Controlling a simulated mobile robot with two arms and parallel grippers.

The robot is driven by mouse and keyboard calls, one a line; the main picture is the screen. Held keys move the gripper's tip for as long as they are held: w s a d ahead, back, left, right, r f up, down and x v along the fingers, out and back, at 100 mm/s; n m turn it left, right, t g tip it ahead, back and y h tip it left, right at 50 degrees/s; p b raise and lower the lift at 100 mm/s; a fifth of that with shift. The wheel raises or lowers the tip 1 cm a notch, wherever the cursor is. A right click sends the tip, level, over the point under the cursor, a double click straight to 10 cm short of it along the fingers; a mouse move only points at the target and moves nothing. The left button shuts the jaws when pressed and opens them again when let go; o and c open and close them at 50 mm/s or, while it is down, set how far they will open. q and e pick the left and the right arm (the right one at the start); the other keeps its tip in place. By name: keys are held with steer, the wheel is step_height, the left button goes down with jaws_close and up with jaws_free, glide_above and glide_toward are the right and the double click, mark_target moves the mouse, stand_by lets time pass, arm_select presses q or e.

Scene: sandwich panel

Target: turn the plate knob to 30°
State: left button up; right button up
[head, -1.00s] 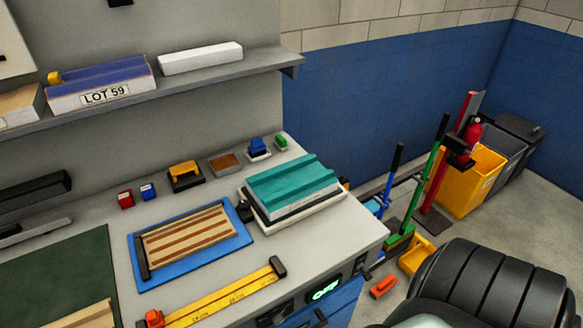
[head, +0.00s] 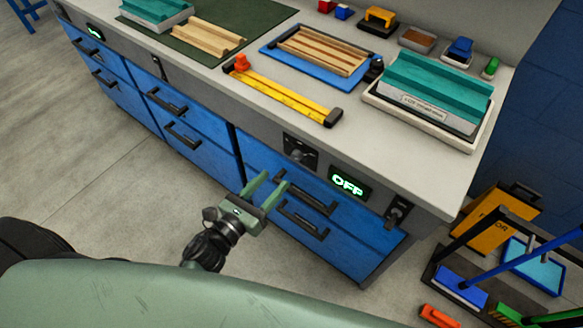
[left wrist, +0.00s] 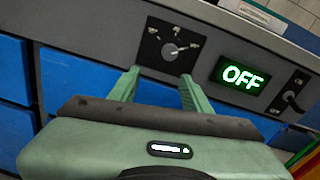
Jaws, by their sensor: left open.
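The plate knob (head: 297,154) is a dark dial on a black square plate in the front edge panel of the bench. In the left wrist view the knob (left wrist: 171,51) has a light pointer towards the upper right, with small pale marks around it. A green display (head: 349,185) beside it reads OFF; it also shows in the left wrist view (left wrist: 241,76). My left gripper (head: 268,186) is open and empty, in front of the drawers and below the knob. In the left wrist view its fingers (left wrist: 158,88) stand apart below the dial, not touching it.
A switch (head: 397,211) with ON and OFF marks sits right of the display. Blue drawers with black handles (head: 306,195) lie below the panel. A yellow ruler bar (head: 287,96) and a teal-topped block (head: 436,88) rest on the bench.

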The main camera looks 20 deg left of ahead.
mark_target(295, 159)
arm_select(q)
steer(key=w+d, duration=0.1)
steer(key=w, duration=0.1)
steer(key=w+d+r+m+p, duration=0.1)
steer(key=w, duration=0.1)
steer(key=w+d+r+m, duration=0.1)
steer(key=w, duration=0.1)
steer(key=shift+w+h, duration=0.1)
steer(key=shift+h, duration=0.3)
steer(key=shift+w+d, duration=0.1)
steer(key=shift+w, duration=0.2)
steer(key=shift+w+d+f, duration=0.1)
steer(key=shift+w+f, duration=0.05)
steer(key=shift+w, duration=0.05)
arm_select(e)
steer(key=shift+w+a+r, duration=0.1)
steer(key=shift+w+r, duration=0.2)
steer(key=shift+r, duration=0.3)
arm_select(q)
jaws_close()
arm_select(e)
steer(key=shift+s, duration=0.1)
